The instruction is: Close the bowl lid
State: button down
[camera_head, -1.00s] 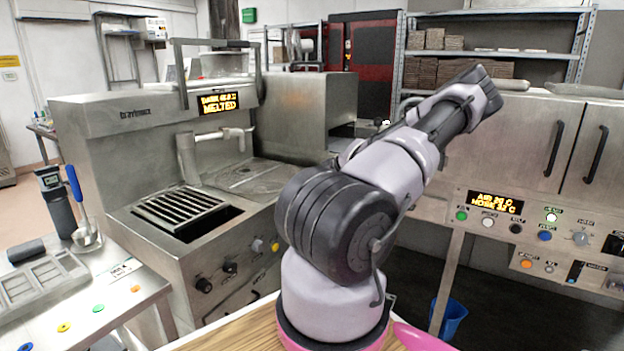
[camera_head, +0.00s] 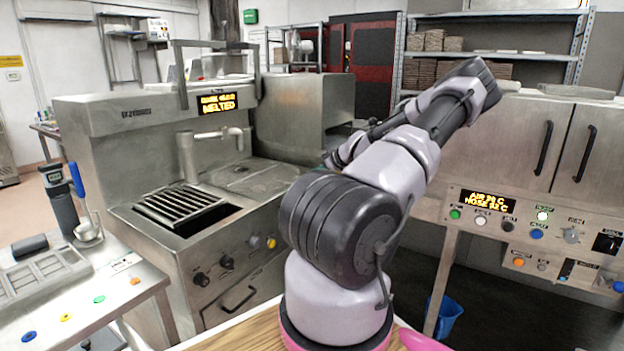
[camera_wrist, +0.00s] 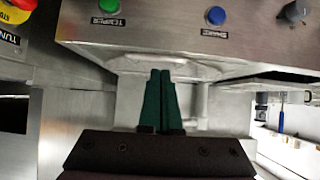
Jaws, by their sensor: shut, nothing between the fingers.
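The steel melting machine (camera_head: 150,150) stands left of centre in the head view, its display reading "MELTED". An upright grey bar frame (camera_head: 215,43) rises from its top; I cannot tell whether this belongs to the bowl lid. The bowl itself cannot be made out. My gripper (camera_wrist: 160,75) shows in the wrist view with two dark green fingers together and nothing between them. Its tips point at a steel panel (camera_wrist: 165,38) with a green "TEMPER" button and a blue "SHAKE" button; contact cannot be judged. In the head view my arm hides most of the gripper.
A steel side table (camera_head: 75,300) with a mould tray (camera_head: 45,280) and a blue-handled ladle (camera_head: 85,205) stands at left. A spout (camera_head: 215,135) sticks out above the grate (camera_head: 180,207). A cabinet with a control panel (camera_head: 535,225) stands at right, a blue bucket (camera_head: 447,315) below.

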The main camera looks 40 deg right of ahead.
jog(key=s+d+f, duration=0.2)
jog(key=s+f, duration=0.2)
jog(key=s, duration=0.3)
jog(key=shift+d, duration=0.4)
jog(key=shift+w, duration=0.1)
